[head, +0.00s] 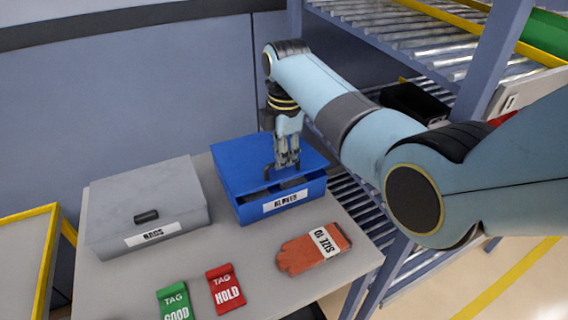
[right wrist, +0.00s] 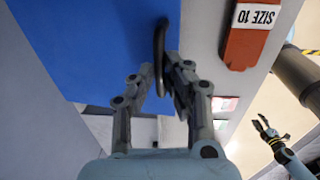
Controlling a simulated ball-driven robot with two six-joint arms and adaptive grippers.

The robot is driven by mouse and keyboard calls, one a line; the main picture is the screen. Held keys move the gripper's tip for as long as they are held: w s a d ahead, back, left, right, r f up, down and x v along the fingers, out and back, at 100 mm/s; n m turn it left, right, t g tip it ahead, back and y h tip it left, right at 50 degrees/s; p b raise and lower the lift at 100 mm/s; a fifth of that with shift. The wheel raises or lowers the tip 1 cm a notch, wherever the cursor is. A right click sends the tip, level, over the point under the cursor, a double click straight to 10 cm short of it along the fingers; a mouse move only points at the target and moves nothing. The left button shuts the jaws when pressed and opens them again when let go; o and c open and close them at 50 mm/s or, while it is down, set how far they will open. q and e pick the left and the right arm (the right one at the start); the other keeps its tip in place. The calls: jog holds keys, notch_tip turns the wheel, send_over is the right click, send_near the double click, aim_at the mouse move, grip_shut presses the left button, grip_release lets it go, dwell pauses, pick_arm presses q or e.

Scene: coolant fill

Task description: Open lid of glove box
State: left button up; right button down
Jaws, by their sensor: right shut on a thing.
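The blue box (head: 230,179) stands on the table with a white label on its front; the lettering is hard to read. Its lid is raised slightly, with a dark gap above the front wall. My right gripper (head: 288,164) points down at the lid's front edge, shut on the black lid handle (right wrist: 160,50). In the right wrist view the fingers (right wrist: 163,75) close around this handle, against the blue lid (right wrist: 100,45). The inside of the box is mostly hidden. My left gripper (right wrist: 261,123) shows small at the right of the wrist view, away from the box; its opening is too small to judge.
A grey box (head: 150,195) with a closed lid stands left of the blue box. An orange glove (head: 302,256), a red tag (head: 226,288) and a green tag (head: 175,303) lie in front on the table (head: 240,250). A roller rack (head: 482,60) stands behind right.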

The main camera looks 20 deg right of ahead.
jog(key=w+r+g+b, duration=0.3)
jog(key=w+r+b, duration=0.3)
jog(key=r+b, duration=0.3)
jog(key=shift+w+a+r+b, duration=0.15)
jog(key=shift+w+r+b, duration=0.15)
jog(key=shift+r+b, duration=0.1)
